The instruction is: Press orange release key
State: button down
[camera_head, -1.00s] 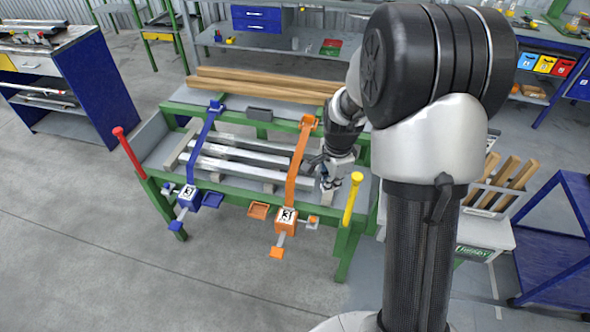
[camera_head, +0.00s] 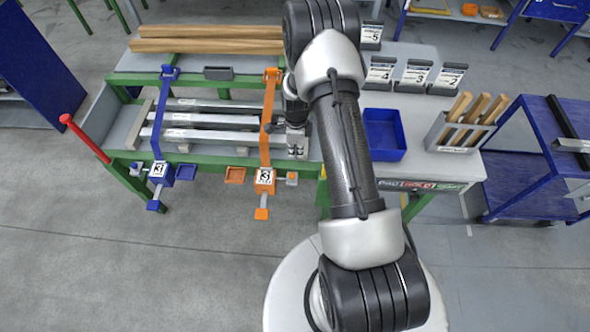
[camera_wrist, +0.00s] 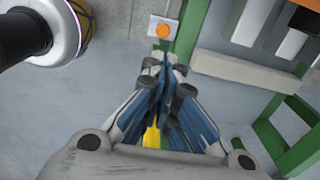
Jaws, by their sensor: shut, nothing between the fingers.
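An orange round button (camera_wrist: 163,30) on a pale square plate (camera_wrist: 155,24) shows near the top of the wrist view. My gripper (camera_wrist: 166,62) is shut and empty, its fingertips just below the plate in that picture; I cannot tell their height above it. In the head view my gripper (camera_head: 296,152) is over the right end of the green table and hides what lies under it. The orange clamp arm (camera_head: 267,120) stands left of it, with an orange box marked 3 (camera_head: 265,177) and orange paddles (camera_head: 235,175) at its lower end.
A blue clamp arm (camera_head: 157,120) and a red lever (camera_head: 85,138) stand farther left. Metal bars (camera_head: 205,135) lie across the green table (camera_head: 212,159). A yellow part (camera_wrist: 152,137) shows behind my fingers. A blue bin (camera_head: 384,135) stands to the right.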

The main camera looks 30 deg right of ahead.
jog(key=b, duration=0.4)
send_over(296, 180)
jog(key=f, duration=1.4)
jog(key=shift+w+d, duration=0.1)
jog(key=shift+w, duration=0.25)
notch_tip(296, 180, down, 2)
jog(key=shift+b, duration=0.75)
jog(key=shift+s+f, duration=0.15)
jog(key=shift+s, duration=0.05)
jog(key=shift+f, duration=0.1)
notch_tip(296, 180, up, 15)
jog(key=p, duration=0.4)
jog(key=shift+w+f, duration=0.2)
